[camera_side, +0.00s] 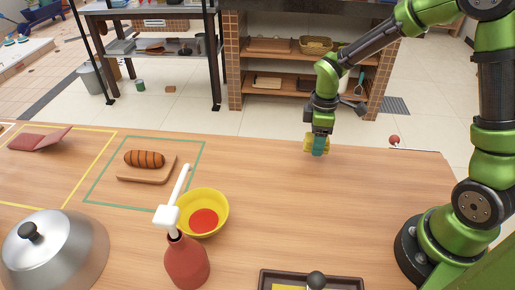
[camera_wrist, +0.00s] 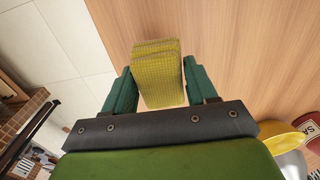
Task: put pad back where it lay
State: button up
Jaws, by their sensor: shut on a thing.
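The pad is a yellow, ribbed block (camera_wrist: 158,72), gripped between the two teal fingers of my gripper (camera_wrist: 158,88) in the wrist view. My gripper is shut on it, and the pad sticks out past the fingertips. In the side view my gripper (camera_side: 317,147) hangs near the table's far edge, right of centre, with the yellow pad (camera_side: 308,144) showing around the teal finger. I cannot tell whether the pad touches the wood. A dark tray (camera_side: 310,272) with a yellow inside lies at the near edge, partly cut off, with a dark round knob over it.
A red pump bottle (camera_side: 187,263) stands before a yellow bowl (camera_side: 222,211) of red sauce. A metal dome lid (camera_side: 60,255) is at near left. A board (camera_side: 130,174) holding a striped sausage-like item lies inside a green outline. The table's middle right is clear.

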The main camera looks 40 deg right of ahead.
aim_at(313, 161)
jog(key=shift+f, duration=2.3)
jog(key=shift+f, duration=0.15)
jog(key=o, duration=1.1)
notch_tip(313, 161, up, 12)
jog(key=shift+r, duration=0.1)
jog(key=s+a+r+m+t, duration=0.1)
jog(key=s+r+m+t, duration=0.1)
jog(key=s+r+m, duration=0.2)
jog(key=s+a+r+m+t+y, duration=0.1)
jog(key=s+r+m+t, duration=0.1)
jog(key=s+r+m, duration=0.2)
jog(key=s+a+r+m+t+y, duration=0.1)
jog(key=s+a+r+m+t, duration=0.1)
jog(key=s+r+m+t, duration=0.1)
jog(key=shift+s+a+r+m, duration=0.1)
jog(key=shift+s+r+m, duration=0.15)
jog(key=shift+s+m, duration=0.35)
jog(key=shift+s+r+m, duration=0.2)
jog(key=shift+s+m, duration=0.3)
jog(key=shift+s, duration=0.2)
